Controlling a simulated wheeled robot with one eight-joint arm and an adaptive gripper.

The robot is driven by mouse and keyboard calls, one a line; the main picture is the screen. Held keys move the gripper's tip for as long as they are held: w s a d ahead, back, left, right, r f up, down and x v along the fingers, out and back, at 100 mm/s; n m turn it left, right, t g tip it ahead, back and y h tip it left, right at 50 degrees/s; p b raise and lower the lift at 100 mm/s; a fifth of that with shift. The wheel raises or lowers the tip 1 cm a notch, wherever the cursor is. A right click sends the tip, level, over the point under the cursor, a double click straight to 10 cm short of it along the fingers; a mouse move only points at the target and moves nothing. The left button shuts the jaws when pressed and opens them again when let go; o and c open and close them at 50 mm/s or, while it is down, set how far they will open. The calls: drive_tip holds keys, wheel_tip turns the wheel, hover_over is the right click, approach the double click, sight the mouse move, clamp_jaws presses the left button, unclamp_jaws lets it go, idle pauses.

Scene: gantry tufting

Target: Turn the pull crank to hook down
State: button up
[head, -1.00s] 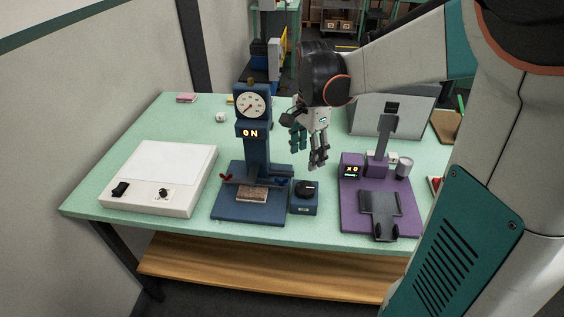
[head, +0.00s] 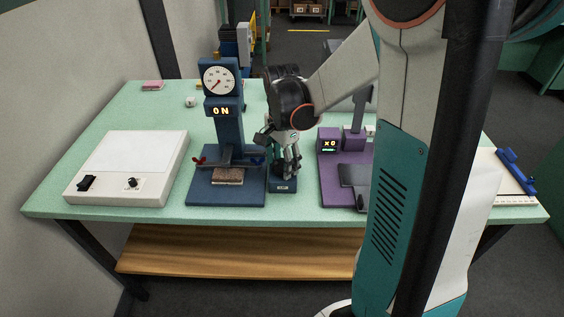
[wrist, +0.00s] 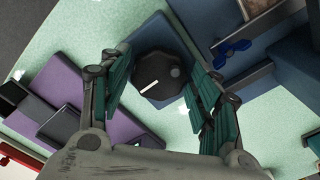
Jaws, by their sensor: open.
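A round black knob (wrist: 158,82) with a white pointer line sits on a small blue box (head: 283,187), just right of the blue gauge stand (head: 228,130). Nothing in view is plainly labelled as a pull crank or hook, so I cannot tell whether this knob is it. My gripper (head: 287,170) points down over the box, open, and hides the knob in the head view. In the wrist view the green-padded fingers lie on either side of the knob. I cannot tell whether they touch it. The stand's display reads ON.
A purple device (head: 327,172) with an X0 display stands to the right, partly behind my arm. A white panel box (head: 130,165) with a black switch and small knob lies left. Red and blue wing handles (head: 198,161) flank the gauge stand's base. The front table strip is clear.

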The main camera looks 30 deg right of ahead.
drive_tip(key=c, duration=0.8)
drive_tip(key=shift+o, duration=0.2)
drive_tip(key=shift+n, duration=0.3)
drive_tip(key=n, duration=0.3)
drive_tip(key=shift+n+p, duration=0.3)
drive_tip(key=shift+p, duration=0.1)
drive_tip(key=n, duration=0.4)
drive_tip(key=shift+s+n+p, duration=0.1)
drive_tip(key=shift+n+p, duration=0.2)
drive_tip(key=n, duration=0.4)
drive_tip(key=shift+d, duration=0.1)
drive_tip(key=shift+n+p, duration=0.35)
drive_tip(key=shift+n, duration=2.15)
